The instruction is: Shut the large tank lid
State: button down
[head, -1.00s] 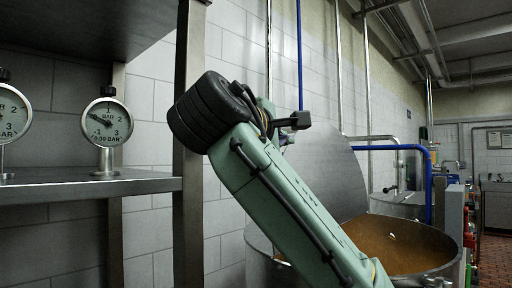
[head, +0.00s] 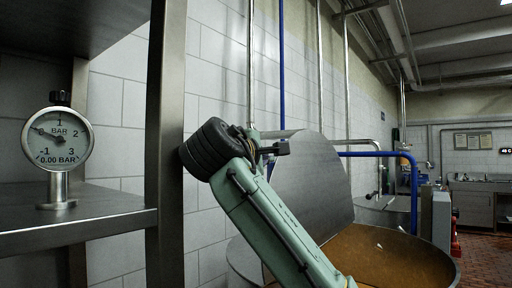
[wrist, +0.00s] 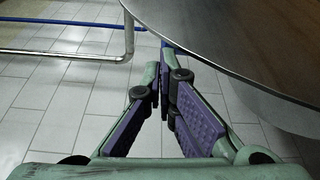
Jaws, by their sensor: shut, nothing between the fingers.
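The large tank (head: 435,247) stands at the lower right of the head view, with brown contents inside. Its grey metal lid (head: 308,185) is raised, leaning up at the wall side behind my arm. In the wrist view the lid (wrist: 255,45) fills the upper right, its curved edge running just above and right of the fingers. My gripper (wrist: 163,85) is shut and empty, its tips close to the lid's edge; I cannot tell whether they touch. In the head view my gripper is mostly hidden behind my green arm.
A metal shelf (head: 110,215) with a pressure gauge (head: 58,140) and an upright post (head: 167,150) stands close left of my arm. Blue pipe (head: 385,154) and a steel pipe run behind the lid. Red tiled floor (head: 485,238) is open at the right.

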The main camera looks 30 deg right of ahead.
jog(key=shift+w+d, duration=0.45)
jog(key=shift+d, duration=0.1)
jog(key=s+d+f+m+h+b, duration=0.1)
jog(key=s+d+f+m+b, duration=0.1)
jog(key=s+d+m+b, duration=0.3)
jog(key=s+f+m+h+b, duration=0.1)
jog(key=s+b, duration=0.3)
jog(key=s, duration=0.3)
jog(key=s+d+f+m+h+b, duration=0.1)
jog(key=s+d+f+m+b, duration=0.2)
jog(key=s, duration=0.4)
jog(key=s+d+f+m+g+h+b, duration=0.1)
jog(key=s+d+f+m+h+b, duration=0.1)
jog(key=s+f+m+b, duration=0.3)
jog(key=s+d+f+m+g+h+b, duration=0.1)
jog(key=s+f+m+g+h+b, duration=0.1)
jog(key=s+f+m+b, duration=0.2)
jog(key=shift+s+d+f+m+g+b, duration=0.35)
jog(key=shift+f+m+b, duration=1.3)
jog(key=shift+f+m, duration=1.35)
jog(key=shift+f, duration=0.1)
